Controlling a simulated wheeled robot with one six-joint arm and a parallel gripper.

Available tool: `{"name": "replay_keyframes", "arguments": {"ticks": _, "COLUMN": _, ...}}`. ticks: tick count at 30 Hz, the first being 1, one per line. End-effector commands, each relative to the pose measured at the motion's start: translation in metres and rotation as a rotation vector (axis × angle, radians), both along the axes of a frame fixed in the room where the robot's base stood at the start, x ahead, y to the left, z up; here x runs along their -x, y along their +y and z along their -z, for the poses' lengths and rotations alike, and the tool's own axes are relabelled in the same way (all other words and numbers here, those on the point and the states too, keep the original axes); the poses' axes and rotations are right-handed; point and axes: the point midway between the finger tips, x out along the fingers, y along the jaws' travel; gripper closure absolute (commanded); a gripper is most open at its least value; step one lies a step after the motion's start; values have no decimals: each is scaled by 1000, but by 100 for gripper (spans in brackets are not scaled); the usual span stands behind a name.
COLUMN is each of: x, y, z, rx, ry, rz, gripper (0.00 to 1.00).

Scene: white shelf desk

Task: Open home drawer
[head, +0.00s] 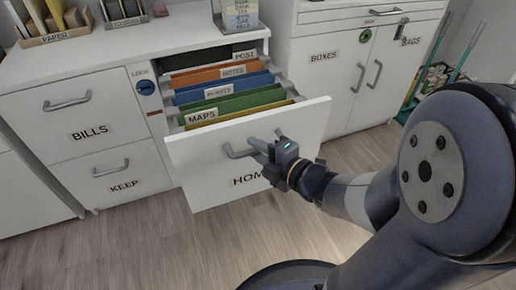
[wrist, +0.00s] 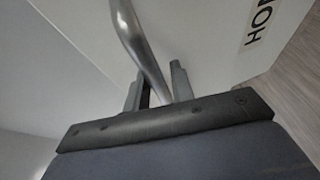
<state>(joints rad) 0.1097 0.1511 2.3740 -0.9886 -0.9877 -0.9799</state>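The white home drawer (head: 300,118) is pulled well out of the cabinet, its front label partly hidden by my gripper. Colored hanging folders show inside it. Its grey bar handle (head: 236,154) is on the drawer front; in the wrist view the handle (wrist: 138,40) runs down between the two fingers. My gripper (head: 264,150) is at the right part of the handle, with one finger on each side of the bar, and looks closed on it. The wrist view shows the fingers (wrist: 160,88) close around the bar and part of the drawer label (wrist: 262,22).
Closed drawers marked bills (head: 90,115) and keep (head: 115,178) are to the left. A blue lock (head: 146,88) sits beside the open drawer. A closed boxes cupboard (head: 330,85) stands to the right. The wood floor (head: 130,245) in front is clear.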

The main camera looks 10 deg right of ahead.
Motion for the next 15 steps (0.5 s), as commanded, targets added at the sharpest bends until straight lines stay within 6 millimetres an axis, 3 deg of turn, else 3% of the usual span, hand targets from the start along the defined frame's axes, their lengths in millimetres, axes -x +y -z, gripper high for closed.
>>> {"name": "replay_keyframes", "arguments": {"ticks": 4, "x": 0, "y": 0, "z": -1, "rx": 0, "ry": -2, "rz": 0, "gripper": 64}}
{"name": "replay_keyframes", "arguments": {"ticks": 15, "x": 3, "y": -4, "z": -3, "rx": 0, "ry": -4, "rz": 2, "gripper": 64}}
